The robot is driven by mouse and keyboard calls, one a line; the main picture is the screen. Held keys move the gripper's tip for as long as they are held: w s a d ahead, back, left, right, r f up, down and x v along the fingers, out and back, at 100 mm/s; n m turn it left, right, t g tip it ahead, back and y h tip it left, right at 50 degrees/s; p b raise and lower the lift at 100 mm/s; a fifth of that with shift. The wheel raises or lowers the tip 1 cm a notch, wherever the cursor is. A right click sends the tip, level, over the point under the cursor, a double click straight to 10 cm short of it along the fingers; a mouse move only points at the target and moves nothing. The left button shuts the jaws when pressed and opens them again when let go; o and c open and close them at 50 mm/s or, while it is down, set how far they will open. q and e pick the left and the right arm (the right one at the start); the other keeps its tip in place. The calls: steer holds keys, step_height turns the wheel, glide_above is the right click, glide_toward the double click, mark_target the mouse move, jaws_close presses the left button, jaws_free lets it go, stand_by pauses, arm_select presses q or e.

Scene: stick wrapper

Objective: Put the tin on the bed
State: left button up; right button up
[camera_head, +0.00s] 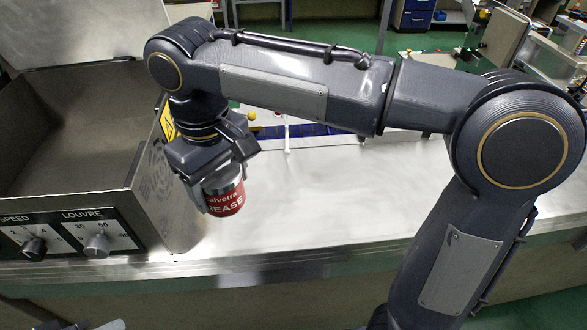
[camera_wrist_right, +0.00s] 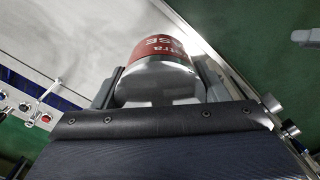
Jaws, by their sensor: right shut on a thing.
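The tin (camera_head: 226,200) is red with white lettering and a silver end, and it also shows in the wrist view (camera_wrist_right: 160,52). My right gripper (camera_head: 218,184) is shut on it, with a finger on either side in the wrist view (camera_wrist_right: 160,82). The pale steel bed (camera_head: 330,205) spreads behind and to the right of the tin in the head view. The tin appears held over its left part; its height above the steel is hard to judge. Only a small grey piece, perhaps my left gripper (camera_head: 98,325), shows at the bottom left edge.
A steel box with an open lid (camera_head: 70,38) stands at the left, close beside my right gripper. Its front panel (camera_head: 68,238) has SPEED and LOUVRE knobs. A blue strip and small fittings (camera_head: 290,130) lie along the bed's far side. The bed's middle is clear.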

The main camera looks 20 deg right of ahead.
steer(key=w+d+f, duration=0.4)
steer(key=w+d+f+p, duration=0.1)
steer(key=w+d+f, duration=0.3)
steer(key=shift+w+d+f, duration=0.2)
steer(key=shift+w+d, duration=0.15)
steer(key=shift+w, duration=0.05)
steer(key=shift+w+d+f, duration=0.1)
steer(key=shift+d+f, duration=0.05)
steer(key=shift+f, duration=0.05)
steer(key=f, duration=0.3)
steer(key=shift+w+d+f, duration=0.1)
steer(key=shift+w+d, duration=0.15)
steer(key=shift+d, duration=0.05)
steer(key=shift+f, duration=0.35)
steer(key=shift+f, duration=0.1)
steer(key=o, duration=1.2)
